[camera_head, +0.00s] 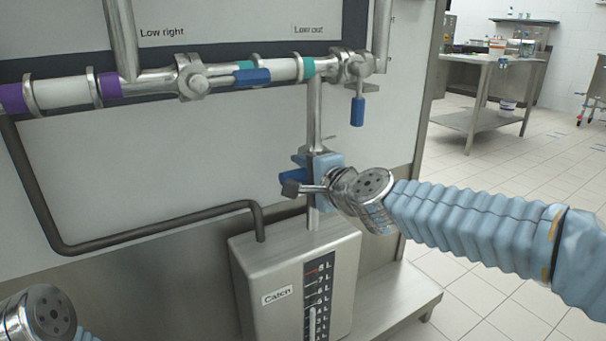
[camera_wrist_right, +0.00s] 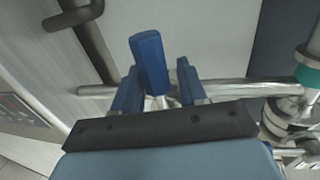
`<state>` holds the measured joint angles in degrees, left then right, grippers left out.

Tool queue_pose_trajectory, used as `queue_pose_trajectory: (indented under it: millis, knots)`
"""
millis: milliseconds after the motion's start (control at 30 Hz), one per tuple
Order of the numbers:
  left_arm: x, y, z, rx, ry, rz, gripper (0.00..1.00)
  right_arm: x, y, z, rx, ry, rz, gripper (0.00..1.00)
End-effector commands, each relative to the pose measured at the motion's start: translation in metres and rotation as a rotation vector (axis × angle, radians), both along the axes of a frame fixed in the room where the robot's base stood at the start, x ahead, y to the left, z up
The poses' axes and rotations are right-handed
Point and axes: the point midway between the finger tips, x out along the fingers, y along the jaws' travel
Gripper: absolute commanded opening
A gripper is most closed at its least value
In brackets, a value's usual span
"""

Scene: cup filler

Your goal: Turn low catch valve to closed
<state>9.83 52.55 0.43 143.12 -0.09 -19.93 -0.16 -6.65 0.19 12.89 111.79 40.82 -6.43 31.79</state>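The low catch valve has a blue handle (camera_head: 293,178) and sits on the vertical pipe above the catch tank. In the right wrist view the blue handle (camera_wrist_right: 149,62) stands between the two blue fingers of my right gripper (camera_wrist_right: 158,84). The fingers are apart, with a visible gap between the handle and the right finger. The left finger is close to the handle; I cannot tell if it touches. In the head view my right gripper (camera_head: 308,178) is at the valve and partly hides it. My left gripper is out of frame; only part of that arm shows at bottom left.
The catch tank (camera_head: 292,272) with a level scale stands below. A horizontal pipe (camera_head: 66,93) above carries the low right valve's blue handle (camera_head: 252,77) and the low out valve's hanging blue handle (camera_head: 357,111). A dark bent hose (camera_head: 150,233) runs left of the tank. Open floor lies right.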

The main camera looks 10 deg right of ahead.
Motion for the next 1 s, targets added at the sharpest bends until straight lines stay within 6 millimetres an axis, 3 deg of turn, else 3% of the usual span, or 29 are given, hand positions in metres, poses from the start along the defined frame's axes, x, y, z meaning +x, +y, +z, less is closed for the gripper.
queue_pose_trajectory:
  millis: [333, 467, 800, 1000]
  knots:
    - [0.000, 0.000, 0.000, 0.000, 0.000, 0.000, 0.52, -0.001, 0.000, -0.002, -0.002, 0.004, 0.002, 0.52]
    - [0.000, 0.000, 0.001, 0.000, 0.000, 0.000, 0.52, -0.011, -0.004, 0.002, -0.002, 0.001, 0.001, 0.52]
    - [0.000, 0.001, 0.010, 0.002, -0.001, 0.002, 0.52, -0.084, -0.031, 0.019, -0.001, 0.000, -0.001, 0.52]
    - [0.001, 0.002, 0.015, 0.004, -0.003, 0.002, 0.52, -0.116, -0.043, 0.025, -0.001, 0.001, -0.001, 0.52]
